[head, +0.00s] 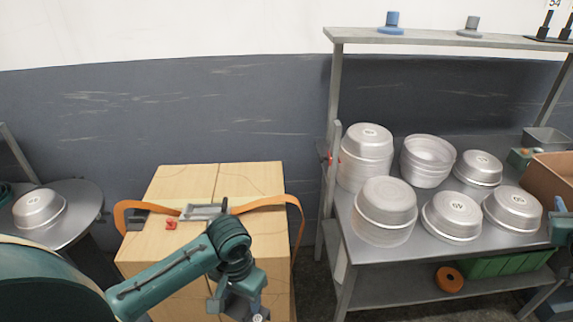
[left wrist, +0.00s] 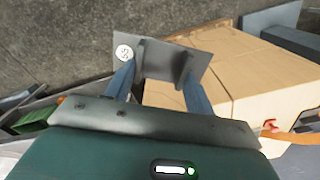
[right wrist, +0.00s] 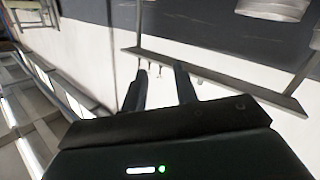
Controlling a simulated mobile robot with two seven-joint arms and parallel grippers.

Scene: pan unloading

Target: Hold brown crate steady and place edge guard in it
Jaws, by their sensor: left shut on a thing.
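The edge guard (left wrist: 160,60), a dark grey angled plate with a round white label, shows between the fingers of my left gripper (left wrist: 158,85) in the left wrist view. My left gripper is shut on it. In the head view my left gripper (head: 238,300) is low in front of the strapped box. The brown crate (head: 552,172) stands on the bench at the right edge of the head view, partly cut off. My right gripper (right wrist: 160,75) is open and empty in the right wrist view, facing the wall and shelf.
A pale strapped box (head: 165,245) stands left of the bench, with an orange strap (head: 270,201), a grey buckle (head: 203,212) and a red clip (head: 171,225) on top. Several metal pans (head: 385,205) crowd the bench. A round table (head: 85,215) at left holds one pan.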

